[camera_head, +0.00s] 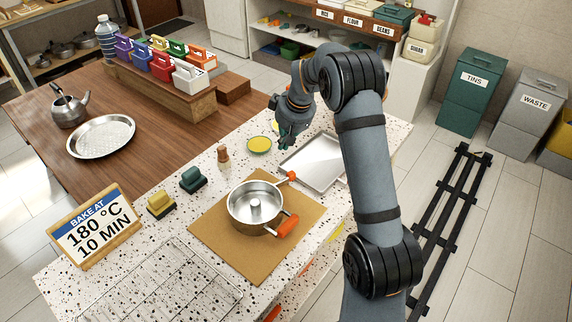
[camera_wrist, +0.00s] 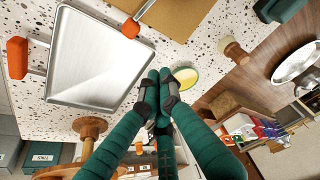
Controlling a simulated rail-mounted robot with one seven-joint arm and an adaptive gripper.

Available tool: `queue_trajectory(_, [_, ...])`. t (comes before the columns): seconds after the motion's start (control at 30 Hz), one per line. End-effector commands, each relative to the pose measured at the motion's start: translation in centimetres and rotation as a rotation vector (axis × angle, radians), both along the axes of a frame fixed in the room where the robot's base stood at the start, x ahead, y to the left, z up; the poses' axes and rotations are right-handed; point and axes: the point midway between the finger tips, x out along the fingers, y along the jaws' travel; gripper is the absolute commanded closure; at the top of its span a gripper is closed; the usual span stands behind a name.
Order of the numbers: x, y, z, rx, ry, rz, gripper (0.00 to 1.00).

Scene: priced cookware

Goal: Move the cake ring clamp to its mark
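The knob (camera_wrist: 131,29) also shows at the top of the wrist view; the ring is outside that view. My gripper (camera_head: 284,140) is above the counter beyond the mat, apart from the ring. In the wrist view its fingertips (camera_wrist: 161,74) are together, with nothing visible between. I cannot identify a mark.
A metal tray (camera_head: 322,162) lies right of my gripper, with a green-rimmed yellow dish (camera_head: 259,144) on the left. A wooden shaker (camera_head: 223,157), green block (camera_head: 193,180) and yellow block (camera_head: 160,204) stand left of the mat. A wire rack (camera_head: 155,285) covers the near counter.

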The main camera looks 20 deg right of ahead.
Motion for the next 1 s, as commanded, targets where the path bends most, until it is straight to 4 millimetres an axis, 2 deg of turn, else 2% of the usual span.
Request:
queue_trajectory(0.47, [2.7,0.9,-8.4,0.002,0.005,-0.002,1.00])
queue_trajectory(0.7, [-0.1,0.0,-8.3,0.002,0.002,-0.004,1.00])
queue_trajectory(1.0, [-1.0,-0.1,-8.6,0.001,0.000,-0.003,1.00])
